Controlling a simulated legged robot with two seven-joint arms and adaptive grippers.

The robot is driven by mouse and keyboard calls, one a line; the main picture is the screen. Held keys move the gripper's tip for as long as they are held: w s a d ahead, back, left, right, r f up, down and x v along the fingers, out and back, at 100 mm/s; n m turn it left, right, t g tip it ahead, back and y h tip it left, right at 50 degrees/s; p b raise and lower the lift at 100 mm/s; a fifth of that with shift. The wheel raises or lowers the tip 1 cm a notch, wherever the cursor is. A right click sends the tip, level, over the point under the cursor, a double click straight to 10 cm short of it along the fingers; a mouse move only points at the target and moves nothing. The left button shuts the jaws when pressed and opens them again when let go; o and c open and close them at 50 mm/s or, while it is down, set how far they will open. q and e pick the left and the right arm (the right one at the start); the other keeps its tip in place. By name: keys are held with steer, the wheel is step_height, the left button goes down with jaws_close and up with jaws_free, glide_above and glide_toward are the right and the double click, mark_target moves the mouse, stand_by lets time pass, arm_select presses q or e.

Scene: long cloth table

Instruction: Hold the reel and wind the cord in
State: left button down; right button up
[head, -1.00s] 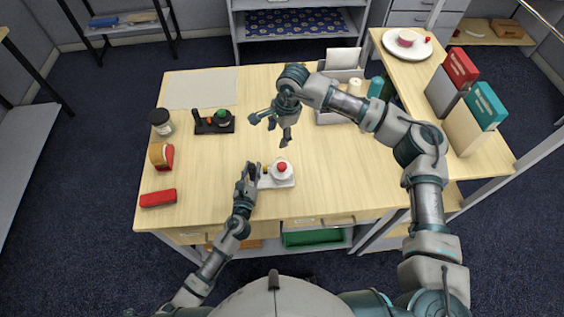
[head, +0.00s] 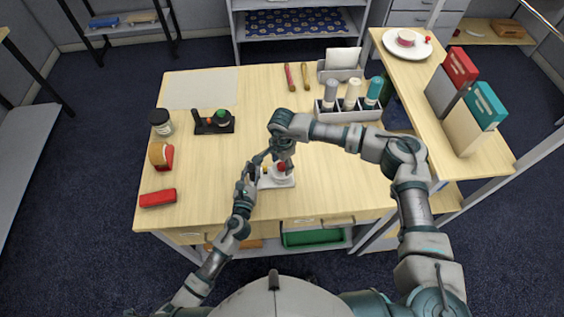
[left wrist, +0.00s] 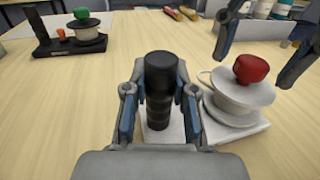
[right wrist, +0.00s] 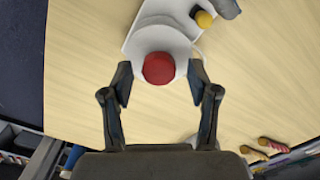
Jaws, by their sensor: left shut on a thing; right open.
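The white reel (left wrist: 235,98) with a red knob (right wrist: 159,68) sits on a white base plate (head: 283,183) near the table's front edge. A black upright grip (left wrist: 160,85) stands on the same plate beside the reel. My left gripper (head: 251,172) is shut on this black grip; its fingers flank it in the left wrist view. My right gripper (right wrist: 160,82) is open above the reel, pointing down, with its fingertips on either side of the red knob and visibly apart from it. A white cord loop shows beside the reel, partly hidden.
A second reel (left wrist: 88,36) with a green knob stands on a black base at left. A jar (head: 161,122), a red-and-tan object (head: 160,157) and a red box (head: 158,198) line the left edge. A bottle rack (head: 349,115) stands at back right.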

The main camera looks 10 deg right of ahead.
jaws_close()
stand_by(0.4)
steer(key=m, duration=0.5)
steer(key=shift+m, duration=0.4)
steer(key=m, duration=1)
steer(key=shift+m, duration=0.4)
steer(key=m, duration=0.5)
